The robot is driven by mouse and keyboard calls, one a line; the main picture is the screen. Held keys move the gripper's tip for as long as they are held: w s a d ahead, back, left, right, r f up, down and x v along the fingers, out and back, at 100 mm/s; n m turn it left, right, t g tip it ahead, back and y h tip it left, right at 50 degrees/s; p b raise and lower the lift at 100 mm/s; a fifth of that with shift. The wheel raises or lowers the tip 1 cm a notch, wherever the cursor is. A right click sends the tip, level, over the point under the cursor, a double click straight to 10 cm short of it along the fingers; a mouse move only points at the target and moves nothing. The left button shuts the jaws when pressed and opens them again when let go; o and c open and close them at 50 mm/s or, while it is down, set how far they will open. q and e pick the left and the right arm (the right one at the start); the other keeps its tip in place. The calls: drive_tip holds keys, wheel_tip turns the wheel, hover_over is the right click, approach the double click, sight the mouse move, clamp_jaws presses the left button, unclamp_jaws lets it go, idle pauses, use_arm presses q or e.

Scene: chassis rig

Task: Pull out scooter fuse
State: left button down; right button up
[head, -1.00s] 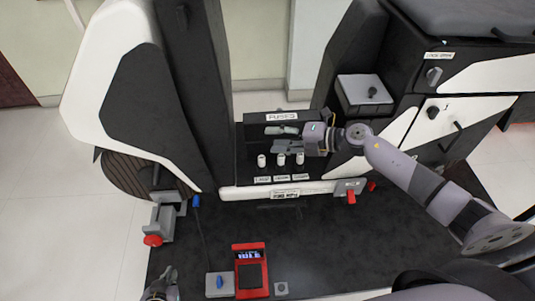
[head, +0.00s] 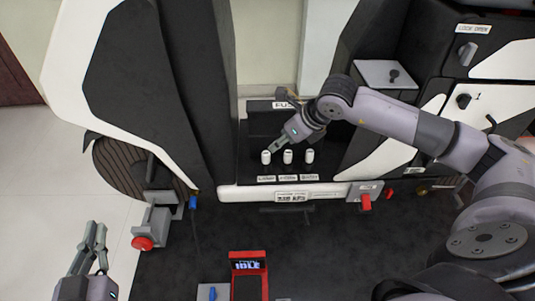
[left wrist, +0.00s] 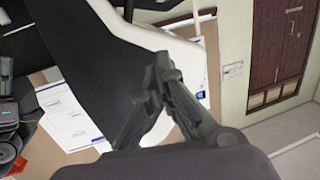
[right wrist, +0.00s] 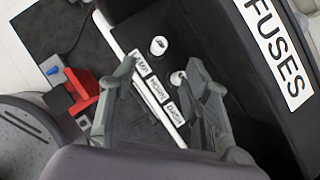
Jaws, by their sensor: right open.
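Three white cylindrical fuses stand upright in a row in the black fuse bay: a left one (head: 266,158), a middle one (head: 287,157) and a right one (head: 309,156). My right gripper (head: 274,147) is open, its fingers just above and behind the left and middle fuses. In the right wrist view, one fuse (right wrist: 158,46) stands beyond the open fingers (right wrist: 160,70); another (right wrist: 178,78) shows beside the right finger. Neither is visibly gripped. The third is hidden there. My left gripper (head: 96,226) is empty, away at lower left; its fingertips meet in the left wrist view (left wrist: 158,65).
Labels LAMP, HORN and DASH (right wrist: 157,90) line the bay's front, behind a white rail (head: 235,193). A FUSES sign (right wrist: 275,45) is on the back wall. A red display device (head: 248,264) lies in front.

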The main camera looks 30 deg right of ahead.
sight(266, 153)
drive_tip(key=b+x, duration=0.1)
drive_tip(key=x, duration=0.4)
drive_tip(key=shift+w+f, duration=0.1)
drive_tip(key=shift+f, duration=0.2)
drive_tip(key=b+x, duration=0.1)
drive_tip(key=x, duration=0.4)
drive_tip(key=shift+w+f, duration=0.15)
use_arm(q)
wheel_tip(266, 153, up, 12)
drive_tip(key=s+t+h, duration=0.2)
drive_tip(key=t, duration=0.5)
drive_tip(key=shift+s+d+f, duration=0.25)
drive_tip(key=shift+s+d, duration=0.15)
use_arm(e)
drive_tip(key=shift+w+a+f, duration=0.15)
drive_tip(key=shift+w+f, duration=0.05)
drive_tip(key=shift+f, duration=0.05)
drive_tip(key=shift+c, duration=0.5)
clamp_jaws()
use_arm(q)
drive_tip(key=shift+f, duration=0.1)
use_arm(e)
drive_tip(key=shift+r, duration=0.1)
